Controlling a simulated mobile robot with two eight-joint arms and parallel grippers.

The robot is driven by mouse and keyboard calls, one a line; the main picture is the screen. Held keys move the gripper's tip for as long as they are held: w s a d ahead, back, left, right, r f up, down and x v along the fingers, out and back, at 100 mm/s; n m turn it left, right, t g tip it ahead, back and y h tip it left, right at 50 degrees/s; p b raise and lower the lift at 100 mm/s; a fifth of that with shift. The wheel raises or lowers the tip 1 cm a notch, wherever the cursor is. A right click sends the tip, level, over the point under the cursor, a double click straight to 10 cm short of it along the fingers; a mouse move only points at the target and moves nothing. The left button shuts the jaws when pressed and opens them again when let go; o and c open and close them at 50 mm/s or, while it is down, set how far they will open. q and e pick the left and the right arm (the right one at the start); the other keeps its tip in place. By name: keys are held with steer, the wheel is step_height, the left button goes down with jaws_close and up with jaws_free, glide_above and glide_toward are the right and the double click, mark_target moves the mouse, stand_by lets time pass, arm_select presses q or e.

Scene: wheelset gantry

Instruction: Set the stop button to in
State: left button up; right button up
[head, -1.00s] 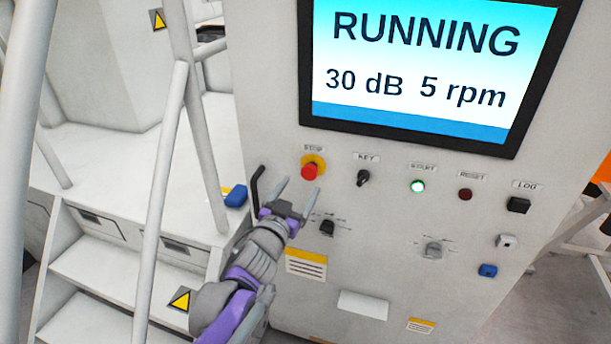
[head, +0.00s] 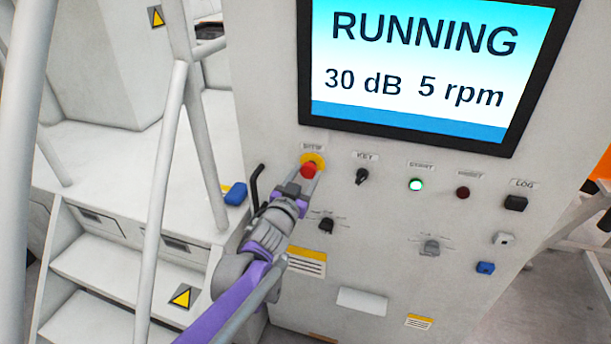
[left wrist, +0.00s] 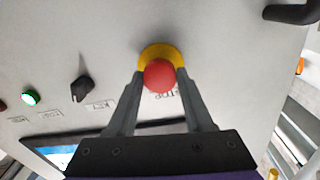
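The stop button (head: 309,170) is a red mushroom head on a yellow round base, under the STOP label on the grey panel. In the left wrist view the red head (left wrist: 159,76) shows between the fingertips, with the yellow base (left wrist: 161,55) behind it. My left gripper (head: 306,182) is open, its two fingers one on each side of the button. It also shows in the left wrist view (left wrist: 160,82); I cannot tell whether the fingers touch the button. The panel screen (head: 415,70) reads RUNNING, 30 dB, 5 rpm. My right gripper is not in view.
To the right on the panel are the key switch (head: 362,176), a lit green start button (head: 416,185), a dark red reset button (head: 463,192) and a black log knob (head: 515,203). A black handle (head: 256,186) stands left of my gripper. Stairs with rails (head: 105,255) are at left.

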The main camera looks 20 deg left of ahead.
arm_select(q)
jaws_close()
steer(key=shift+w+f+b, duration=0.1)
steer(key=shift+w+b, duration=0.25)
steer(key=shift+w, duration=0.3)
steer(key=shift+s+r, duration=0.15)
steer(key=shift+r, duration=0.05)
steer(key=o, duration=0.8)
jaws_free()
steer(key=shift+f, duration=0.1)
steer(key=s, duration=0.7)
steer(key=s+a+b, duration=0.1)
steer(key=s, duration=0.2)
steer(key=shift+s, duration=0.3)
